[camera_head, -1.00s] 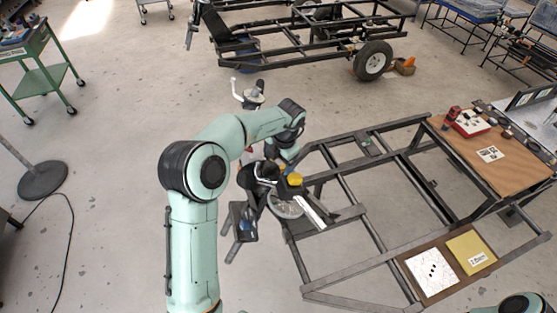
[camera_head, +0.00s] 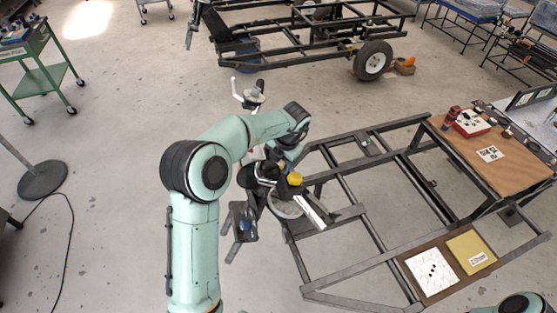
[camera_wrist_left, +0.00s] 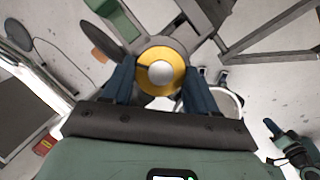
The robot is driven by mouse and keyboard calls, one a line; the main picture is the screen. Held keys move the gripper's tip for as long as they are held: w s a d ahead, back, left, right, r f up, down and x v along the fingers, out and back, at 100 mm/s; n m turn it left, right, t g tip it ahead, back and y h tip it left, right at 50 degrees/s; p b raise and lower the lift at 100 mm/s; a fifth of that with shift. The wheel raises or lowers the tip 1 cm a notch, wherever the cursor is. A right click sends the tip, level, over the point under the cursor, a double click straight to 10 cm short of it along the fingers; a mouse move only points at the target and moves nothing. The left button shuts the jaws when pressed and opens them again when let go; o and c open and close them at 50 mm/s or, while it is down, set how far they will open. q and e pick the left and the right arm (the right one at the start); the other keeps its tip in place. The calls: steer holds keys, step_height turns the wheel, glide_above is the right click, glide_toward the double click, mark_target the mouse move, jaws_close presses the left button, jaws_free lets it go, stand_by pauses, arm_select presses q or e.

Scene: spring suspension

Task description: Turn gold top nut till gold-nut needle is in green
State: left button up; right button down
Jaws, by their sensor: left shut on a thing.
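The gold nut (camera_wrist_left: 163,68), a gold ring around a pale round centre, sits between the two blue fingers of my left gripper (camera_wrist_left: 160,84) in the left wrist view. The fingers touch its opposite sides and are shut on it. In the head view the nut shows as a small yellow cap (camera_head: 295,179) on the dark suspension part, with my left gripper (camera_head: 283,165) mostly hidden beside it. A white strip (camera_head: 312,211) stands right of the nut; I cannot make out a needle or a green zone.
A dark metal frame (camera_head: 352,212) extends right of the suspension. A brown board (camera_head: 497,165) at the right carries a red device (camera_head: 470,122). White and yellow cards (camera_head: 471,252) lie at the front right. A stand with white handles (camera_head: 250,95) is behind my left arm.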

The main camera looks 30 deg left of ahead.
arm_select(q)
steer(key=n, duration=0.2)
steer(key=n+y, duration=0.1)
steer(key=n, duration=0.1)
steer(key=n+y, duration=0.1)
steer(key=n, duration=0.1)
steer(key=shift+d, duration=0.25)
steer(key=n+y, duration=0.1)
steer(key=n, duration=0.2)
steer(key=n+g, duration=0.1)
steer(key=n, duration=0.1)
steer(key=shift+w+d+f+n+g+y, duration=0.1)
steer(key=shift+w+n+g+y, duration=0.1)
steer(key=shift+n+g+y, duration=0.15)
steer(key=o, duration=1.1)
steer(key=shift+c, duration=0.2)
steer(key=v, duration=1.3)
steer(key=shift+d, duration=0.1)
